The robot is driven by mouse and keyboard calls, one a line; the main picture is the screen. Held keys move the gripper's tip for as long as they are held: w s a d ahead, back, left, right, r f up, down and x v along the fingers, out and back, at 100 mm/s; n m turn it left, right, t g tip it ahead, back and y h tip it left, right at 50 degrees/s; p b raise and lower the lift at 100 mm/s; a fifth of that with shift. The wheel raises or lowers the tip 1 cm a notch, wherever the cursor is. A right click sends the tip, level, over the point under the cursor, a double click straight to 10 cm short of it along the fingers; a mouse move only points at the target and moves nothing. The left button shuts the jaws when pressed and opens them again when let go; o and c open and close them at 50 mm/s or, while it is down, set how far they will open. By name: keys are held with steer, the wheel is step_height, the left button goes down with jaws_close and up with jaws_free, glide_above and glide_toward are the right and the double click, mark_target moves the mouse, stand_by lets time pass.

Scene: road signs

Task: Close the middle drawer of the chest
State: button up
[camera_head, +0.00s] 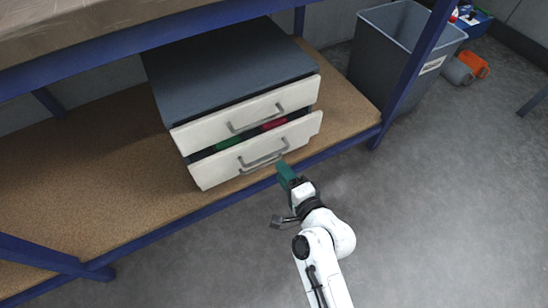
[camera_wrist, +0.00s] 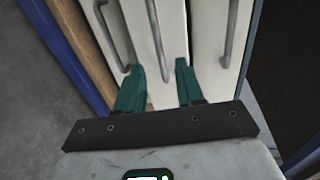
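The grey chest (camera_head: 230,70) has white drawer fronts with grey bar handles. Its middle drawer (camera_head: 210,172) is partly pulled out in the head view, with green and red items showing in the gap below the top drawer front (camera_head: 190,136). In the wrist view, three fronts stand side by side, with the middle drawer front (camera_wrist: 171,30) in the centre. My gripper (camera_head: 287,172) is beside the drawer's lower right part. In the wrist view, my gripper (camera_wrist: 160,70) has its green fingers apart, with the middle handle's end between their tips; contact is unclear.
The chest stands on a brown shelf (camera_head: 90,160) with a blue front beam (camera_head: 190,222). A blue post (camera_head: 410,75) and a grey bin (camera_head: 385,55) are to the right. A blue beam crosses above the chest. The grey floor (camera_head: 450,190) in front is clear.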

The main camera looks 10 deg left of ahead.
mark_target(270, 157)
steer(key=x, duration=0.6)
steer(key=shift+w+a+f+b, duration=0.15)
steer(key=shift+w+a+b, duration=0.15)
steer(key=shift+b, duration=0.1)
jaws_close()
stand_by(0.4)
